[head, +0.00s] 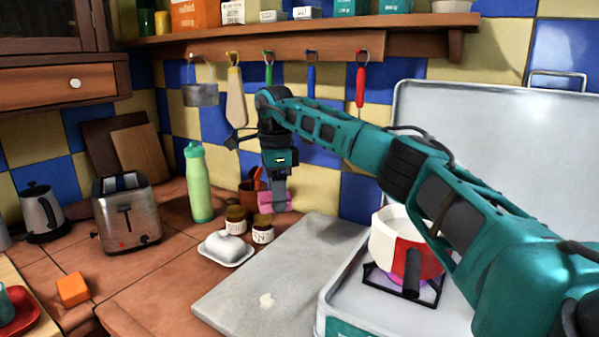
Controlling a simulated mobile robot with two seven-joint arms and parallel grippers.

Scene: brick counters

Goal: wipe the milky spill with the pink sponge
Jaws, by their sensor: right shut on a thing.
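My right arm reaches in from the right, and my right gripper (278,196) points down near the back wall. It is shut on the pink sponge (266,202), which it holds in the air in front of a brown pot of utensils. The milky spill (267,300) is a small whitish patch on the grey board (240,285), near its front edge. The sponge is well behind and above the spill, apart from it. My left gripper does not show.
Two small jars (263,229), a white dish (226,248) and a green bottle (198,185) stand left of the board. A red and white pot (383,245) sits on the stove at right. A toaster (126,212), kettle (42,212) and orange block (72,290) are farther left.

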